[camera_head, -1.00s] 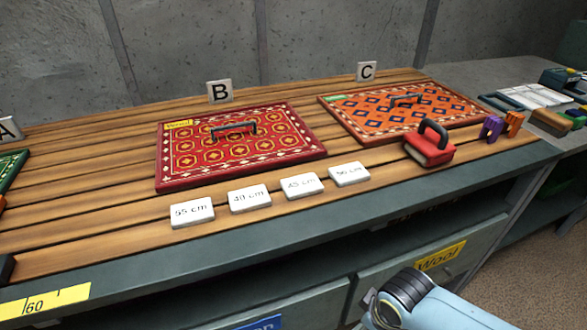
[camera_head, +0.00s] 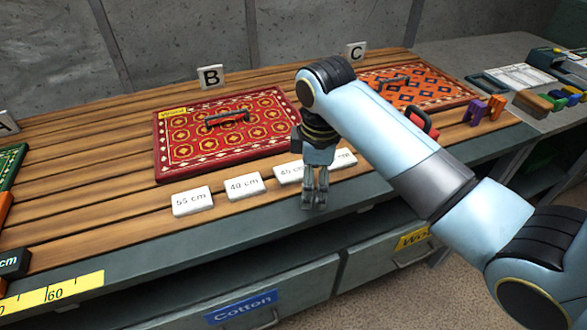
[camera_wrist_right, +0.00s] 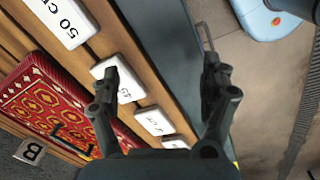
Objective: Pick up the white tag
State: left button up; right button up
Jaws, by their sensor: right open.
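Several white tags lie in a row along the bench front: 55 cm (camera_head: 192,201), 40 cm (camera_head: 244,186), 45 cm (camera_head: 287,174) and, mostly behind my gripper and arm, one more (camera_head: 346,158), which reads 50 cm in the wrist view (camera_wrist_right: 65,20). My right gripper (camera_head: 314,203) points down near the bench's front edge, just beside the 45 cm tag and partly covering it. In the wrist view my right gripper (camera_wrist_right: 162,68) is open and empty. One finger overlaps the 45 cm tag (camera_wrist_right: 122,84); the other is over the bench edge. My left gripper is not in view.
A red patterned rug (camera_head: 180,150) with a handle lies behind the tags at sign B (camera_head: 210,77). An orange rug (camera_head: 445,92) lies at sign C. Purple (camera_head: 475,112) and orange clips stand at the right. Drawers are below the bench edge.

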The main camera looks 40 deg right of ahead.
aim_at(293, 170)
jog(key=w+r+n+g, duration=0.1)
jog(key=w+r+n, duration=0.4)
jog(key=w+r, duration=0.25)
jog(key=shift+y, duration=0.3)
jog(key=f, duration=1.1)
jog(key=shift+w+d+p, duration=0.35)
jog(key=shift+d+p, duration=0.05)
jog(key=shift+c, duration=0.4)
jog(key=c, duration=1)
